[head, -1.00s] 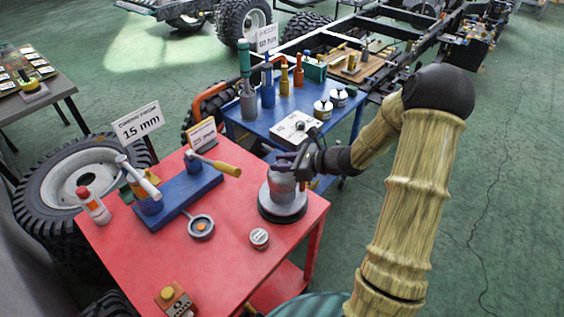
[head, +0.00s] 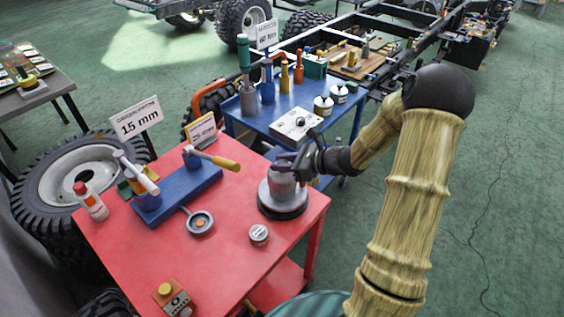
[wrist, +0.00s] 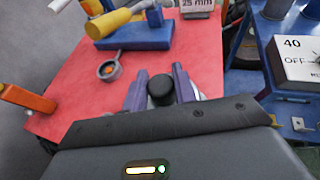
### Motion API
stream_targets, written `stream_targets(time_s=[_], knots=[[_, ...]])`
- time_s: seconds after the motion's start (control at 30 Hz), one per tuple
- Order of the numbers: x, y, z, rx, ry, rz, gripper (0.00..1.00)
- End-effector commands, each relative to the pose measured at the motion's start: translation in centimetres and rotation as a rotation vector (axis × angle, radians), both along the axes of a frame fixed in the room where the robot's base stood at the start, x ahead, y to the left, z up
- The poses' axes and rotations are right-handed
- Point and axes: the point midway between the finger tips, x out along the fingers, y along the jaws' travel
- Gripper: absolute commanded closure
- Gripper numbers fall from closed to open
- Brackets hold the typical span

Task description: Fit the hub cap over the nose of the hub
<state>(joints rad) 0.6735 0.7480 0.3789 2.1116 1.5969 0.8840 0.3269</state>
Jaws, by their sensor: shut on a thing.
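My gripper (head: 287,166) is at the right side of the red table, above the hub (head: 284,209) with its wide dark round base. The grey hub cap (head: 284,187) is under my fingers, over the middle of the hub. In the wrist view my purple fingers (wrist: 160,92) are on both sides of the cap's black round knob (wrist: 160,88), shut on it. The cap hides the hub's nose. I cannot tell whether the cap's lower edge touches the hub or is a little above it.
On the red table (head: 225,262) are a blue stand (head: 190,195) with handled tools, a small grey ring dish (head: 200,223), a small round tin (head: 259,233) and a red-capped bottle (head: 91,201). A blue cart (head: 245,128) with bottles stands behind.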

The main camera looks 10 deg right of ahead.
Motion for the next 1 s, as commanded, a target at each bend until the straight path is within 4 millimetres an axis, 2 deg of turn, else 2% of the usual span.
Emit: stream_targets(time_s=[0.77, 0.8, 0.9, 0.93, 1.0], knots=[[0.0, 0.0, -1.6, 0.001, -0.001, 0.000, 0.99], [0.0, 0.0, -1.6, 0.001, -0.001, 0.000, 0.71], [0.0, 0.0, -1.5, 0.000, -0.001, 0.000, 0.51], [0.0, 0.0, -1.5, 0.000, -0.001, 0.000, 0.47], [0.0, 0.0, -1.6, 0.000, 0.000, 0.000, 0.47]])
